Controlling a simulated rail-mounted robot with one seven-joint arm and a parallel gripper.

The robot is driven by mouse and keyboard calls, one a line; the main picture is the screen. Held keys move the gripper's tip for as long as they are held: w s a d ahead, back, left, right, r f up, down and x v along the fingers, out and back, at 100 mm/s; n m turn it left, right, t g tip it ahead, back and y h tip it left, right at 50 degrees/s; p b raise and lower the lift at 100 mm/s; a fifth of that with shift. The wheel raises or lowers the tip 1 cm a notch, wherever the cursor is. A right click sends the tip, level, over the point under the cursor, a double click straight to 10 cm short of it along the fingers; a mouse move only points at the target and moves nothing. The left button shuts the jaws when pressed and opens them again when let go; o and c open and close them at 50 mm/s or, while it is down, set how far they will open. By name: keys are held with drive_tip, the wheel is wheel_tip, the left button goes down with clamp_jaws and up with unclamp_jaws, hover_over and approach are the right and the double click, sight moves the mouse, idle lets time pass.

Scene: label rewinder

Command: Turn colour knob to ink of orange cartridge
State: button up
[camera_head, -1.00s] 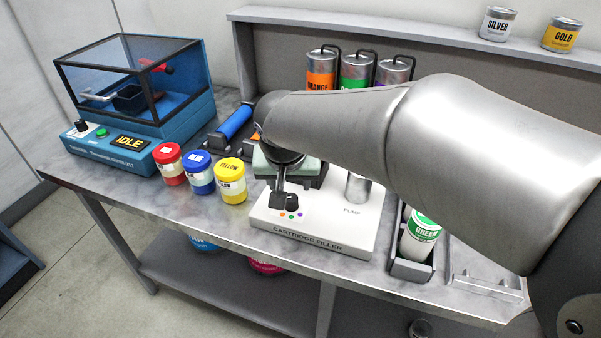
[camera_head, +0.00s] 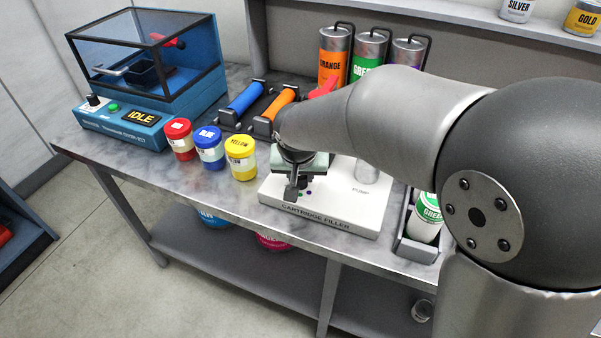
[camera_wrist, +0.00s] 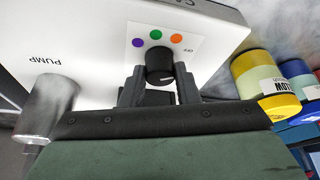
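The black colour knob (camera_wrist: 159,66) sits on the white cartridge filler (camera_head: 345,218), beside purple, green and orange dots and the word OFF. Its small white mark faces the lower right in the wrist view, away from the dots. My gripper (camera_wrist: 160,75) has its fingers apart, one on each side of the knob; I cannot tell whether they touch it. In the head view my gripper (camera_head: 294,190) hides most of the knob. An orange cylinder (camera_head: 279,106), perhaps the orange cartridge, lies in a dark rack behind the filler. A can labelled ORANGE (camera_head: 332,66) stands at the back.
Red (camera_head: 180,140), blue (camera_head: 209,148) and yellow (camera_head: 241,158) tubs stand left of the filler. The filler's metal pump (camera_wrist: 47,108) is near my gripper. A blue machine (camera_head: 150,75) reads IDLE. A green-labelled container (camera_head: 427,215) stands in a holder at right.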

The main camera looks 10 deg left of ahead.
drive_tip(key=shift+n, duration=0.3)
drive_tip(key=n, duration=0.1)
drive_tip(key=n+y, duration=0.1)
drive_tip(key=n, duration=0.1)
drive_tip(key=shift+w+d+n+g+y+p, duration=0.1)
drive_tip(key=shift+d+n+g+y+p, duration=0.1)
drive_tip(key=shift+n+g+y+p, duration=0.15)
drive_tip(key=shift+n+g+y, duration=0.45)
drive_tip(key=shift+n, duration=1.2)
drive_tip(key=o, duration=1)
drive_tip(key=shift+c, duration=0.2)
drive_tip(key=shift+r, duration=0.1)
